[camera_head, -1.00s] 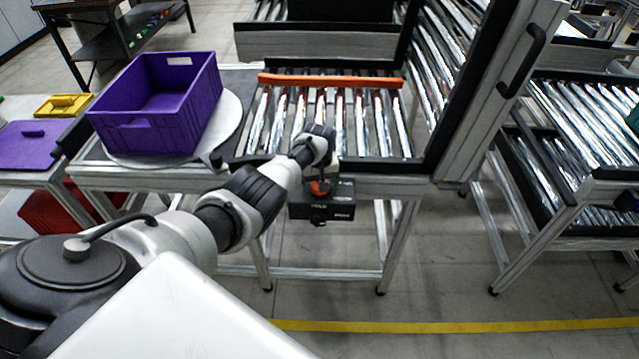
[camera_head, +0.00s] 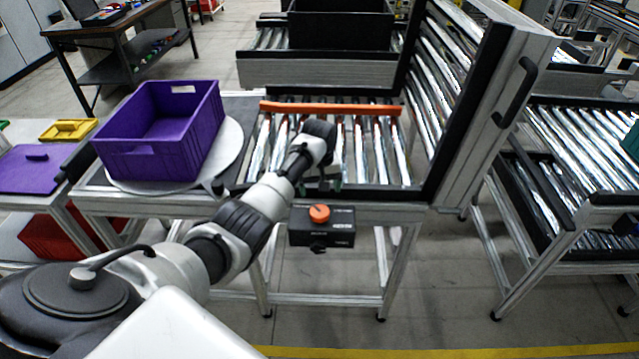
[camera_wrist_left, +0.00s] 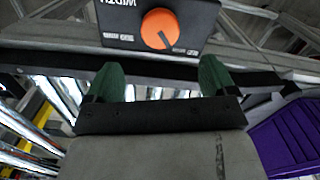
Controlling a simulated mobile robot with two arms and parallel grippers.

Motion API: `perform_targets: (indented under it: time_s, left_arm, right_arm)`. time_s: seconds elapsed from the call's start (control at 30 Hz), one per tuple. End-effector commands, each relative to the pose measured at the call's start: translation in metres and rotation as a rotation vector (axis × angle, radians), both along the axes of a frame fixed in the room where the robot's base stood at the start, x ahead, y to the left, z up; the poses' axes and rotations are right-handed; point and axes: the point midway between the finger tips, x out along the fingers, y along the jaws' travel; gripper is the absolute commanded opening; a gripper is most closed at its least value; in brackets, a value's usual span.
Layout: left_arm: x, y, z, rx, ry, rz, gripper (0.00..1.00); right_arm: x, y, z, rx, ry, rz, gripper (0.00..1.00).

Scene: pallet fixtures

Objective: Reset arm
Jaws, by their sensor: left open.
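My left arm reaches in from the left in the head view, and its gripper (camera_head: 322,184) hangs just above the front edge of the roller table. In the left wrist view the two green fingers (camera_wrist_left: 162,82) stand apart with nothing between them. A black box with an orange-red knob (camera_head: 320,213) is mounted on the front of the table, just below the gripper. The knob also shows in the left wrist view (camera_wrist_left: 160,29), beyond the fingertips and apart from them. My right gripper is not in view.
An empty purple crate (camera_head: 125,160) sits on a round plate (camera_head: 228,150) left of the gripper. The roller bed (camera_head: 375,155) has an orange bar (camera_head: 330,108) across it. A tilted roller section (camera_head: 480,120) stands at the right. A purple lid (camera_head: 30,170) lies far left.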

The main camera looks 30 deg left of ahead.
Motion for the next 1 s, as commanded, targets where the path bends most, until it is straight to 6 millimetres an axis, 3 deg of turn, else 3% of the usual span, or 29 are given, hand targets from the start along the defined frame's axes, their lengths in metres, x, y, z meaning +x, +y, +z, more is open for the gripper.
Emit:
perform_targets:
  time_s: [0.2, 0.73, 0.87, 1.0]
  left_arm:
    - [0.000, 0.000, 0.009, 0.001, 0.001, 0.000, 0.86]
    - [-0.004, -0.004, 0.002, 0.006, 0.000, -0.020, 0.86]
    - [-0.026, -0.023, -0.023, 0.031, -0.011, -0.126, 0.86]
    - [-0.074, -0.060, -0.058, 0.065, -0.043, -0.323, 0.86]
  right_arm:
    - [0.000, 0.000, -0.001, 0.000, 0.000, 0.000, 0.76]
    - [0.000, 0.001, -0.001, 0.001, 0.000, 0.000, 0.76]
    - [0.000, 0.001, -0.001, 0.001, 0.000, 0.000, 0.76]
    - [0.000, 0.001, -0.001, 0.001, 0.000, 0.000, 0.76]
